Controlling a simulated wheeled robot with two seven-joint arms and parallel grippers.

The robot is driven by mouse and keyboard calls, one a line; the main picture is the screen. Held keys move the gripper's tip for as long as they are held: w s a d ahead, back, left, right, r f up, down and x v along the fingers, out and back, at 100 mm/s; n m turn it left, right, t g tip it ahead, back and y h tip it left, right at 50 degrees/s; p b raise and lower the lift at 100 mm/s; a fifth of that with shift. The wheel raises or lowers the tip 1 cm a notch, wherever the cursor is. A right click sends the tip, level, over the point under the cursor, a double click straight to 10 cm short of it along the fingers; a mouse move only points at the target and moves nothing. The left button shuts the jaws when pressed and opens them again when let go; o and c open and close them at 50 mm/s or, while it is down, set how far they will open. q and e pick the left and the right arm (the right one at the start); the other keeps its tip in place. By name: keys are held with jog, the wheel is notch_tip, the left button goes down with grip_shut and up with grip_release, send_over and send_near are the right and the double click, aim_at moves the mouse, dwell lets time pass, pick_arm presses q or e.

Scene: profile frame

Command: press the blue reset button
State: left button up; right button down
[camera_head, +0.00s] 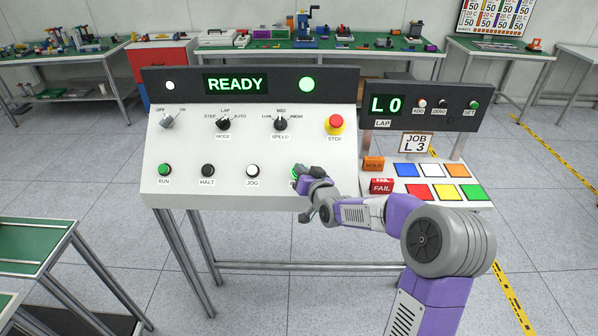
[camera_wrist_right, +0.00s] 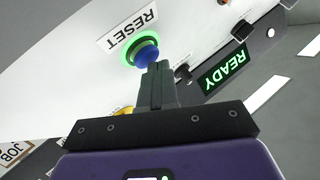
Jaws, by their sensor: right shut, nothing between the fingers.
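The blue reset button (camera_wrist_right: 146,54) shows in the wrist view, a blue cap inside a glowing green ring, beside a RESET label (camera_wrist_right: 130,29). In the head view my right gripper mostly hides it; only a bit of green ring (camera_head: 295,173) shows at the lower right of the white panel (camera_head: 250,155). My right gripper (camera_head: 304,174) is shut and empty. Its fingertips (camera_wrist_right: 159,66) overlap the edge of the blue cap in the wrist view; I cannot tell whether they touch it. My left gripper is not in view.
The panel display (camera_head: 235,84) reads READY, with a lit green lamp (camera_head: 307,84) beside it. The red STOP button (camera_head: 335,124) sits above my gripper. RUN (camera_head: 164,170), HALT (camera_head: 208,171) and JOG (camera_head: 252,170) buttons lie left. A coloured-square board (camera_head: 470,191) stands right.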

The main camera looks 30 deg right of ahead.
jog(key=shift+w+d+f, duration=0.1)
jog(key=shift+f, duration=0.1)
dwell(0.6)
jog(key=shift+s+a+r, duration=0.35)
jog(key=shift+s+r, duration=0.2)
jog(key=shift+r, duration=0.25)
jog(key=s+r, duration=0.1)
jog(key=s+a+r, duration=0.1)
jog(key=r+p, duration=0.1)
jog(key=shift+s+a+r, duration=0.35)
jog(key=shift+s+r, duration=0.05)
dwell(0.5)
